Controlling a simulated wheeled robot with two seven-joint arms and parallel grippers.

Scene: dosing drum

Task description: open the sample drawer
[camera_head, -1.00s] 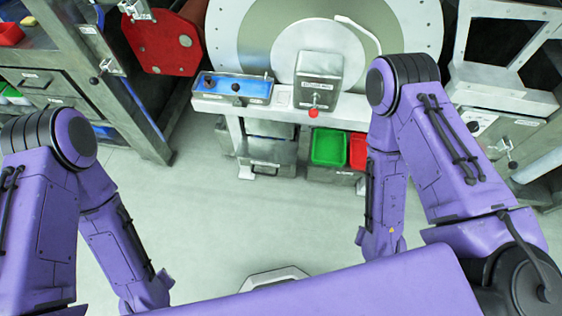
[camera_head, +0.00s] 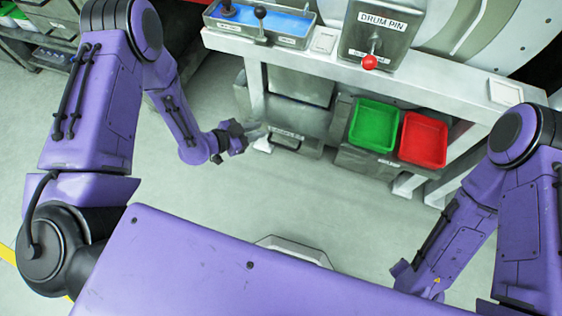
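A grey drawer unit (camera_head: 298,114) stands under the white bench. Low on its front are a small label, too small to read surely, and a dark handle (camera_head: 290,147); this looks like the sample drawer, and it appears closed. My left gripper (camera_head: 257,133) is just left of this front, pointing right towards it. I see no contact, and its fingers are too small and dark to tell whether they are open. My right arm comes down at the lower right; its gripper is out of sight.
A green bin (camera_head: 374,126) and a red bin (camera_head: 424,140) sit right of the drawer. Above are the bench (camera_head: 400,82), a blue lever panel (camera_head: 262,22) and a DRUM PIN box (camera_head: 378,38) with a red knob. The floor before the drawer is clear.

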